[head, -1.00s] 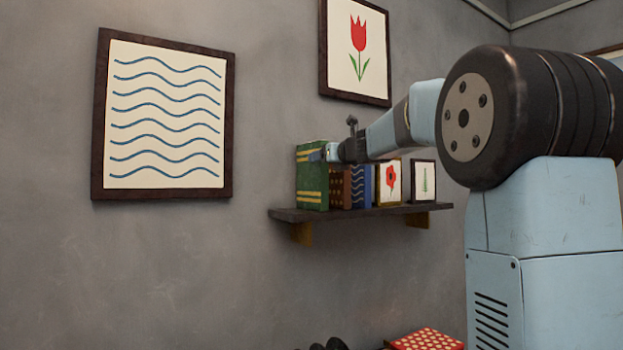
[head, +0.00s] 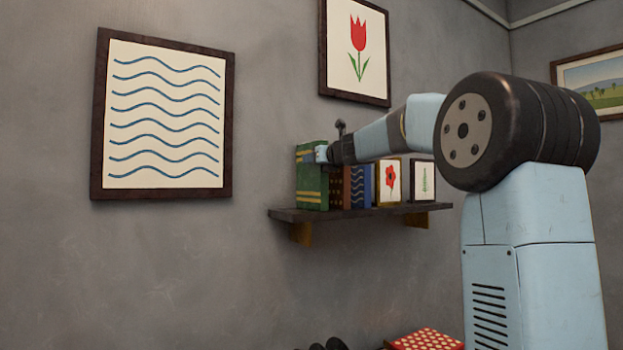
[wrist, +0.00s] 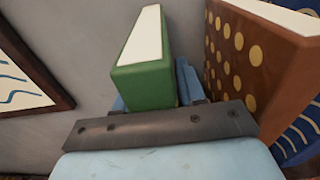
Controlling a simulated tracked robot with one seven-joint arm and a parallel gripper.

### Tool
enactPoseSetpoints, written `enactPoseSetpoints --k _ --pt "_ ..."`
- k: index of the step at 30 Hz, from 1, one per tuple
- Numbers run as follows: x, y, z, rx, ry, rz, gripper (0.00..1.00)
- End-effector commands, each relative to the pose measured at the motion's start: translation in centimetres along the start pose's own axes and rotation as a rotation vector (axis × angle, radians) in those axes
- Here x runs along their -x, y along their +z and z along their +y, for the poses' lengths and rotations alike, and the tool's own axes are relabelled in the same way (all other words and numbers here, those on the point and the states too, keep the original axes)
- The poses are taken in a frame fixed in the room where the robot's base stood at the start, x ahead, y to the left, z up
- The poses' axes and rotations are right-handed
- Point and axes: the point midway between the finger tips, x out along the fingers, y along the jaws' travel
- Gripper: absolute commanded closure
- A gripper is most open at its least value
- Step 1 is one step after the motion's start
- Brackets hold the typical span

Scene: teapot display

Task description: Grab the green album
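The green album (head: 312,190) with yellow bands stands upright at the left end of the wall shelf. My gripper (head: 322,154) is at its upper part, in front of its spine, and hides some of it. In the wrist view the green album (wrist: 146,85) shows its white page edges on top. It sits between the blue fingers of my gripper (wrist: 152,95), one on each side. The fingers look close to its sides, but I cannot tell whether they press on it. The finger ends are partly hidden by the album.
A brown dotted album (wrist: 235,55) stands close right of the right finger. A blue wavy album (head: 361,186) and two small framed pictures follow along the shelf (head: 290,214). A framed wave picture (head: 165,115) hangs left. A red dotted item (head: 427,340) lies below.

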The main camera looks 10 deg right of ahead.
Motion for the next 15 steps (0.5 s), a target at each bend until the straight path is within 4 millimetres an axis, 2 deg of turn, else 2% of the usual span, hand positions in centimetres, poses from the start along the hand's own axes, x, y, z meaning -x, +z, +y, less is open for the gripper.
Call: enactPoseSetpoints --k 1,12,15 --pt "0.0 0.0 0.02 0.0 0.0 0.0 0.66" --pt "-0.01 0.0 0.04 0.0 0.0 0.0 1.0" --pt "-0.01 0.0 0.05 0.0 0.001 0.0 1.0"
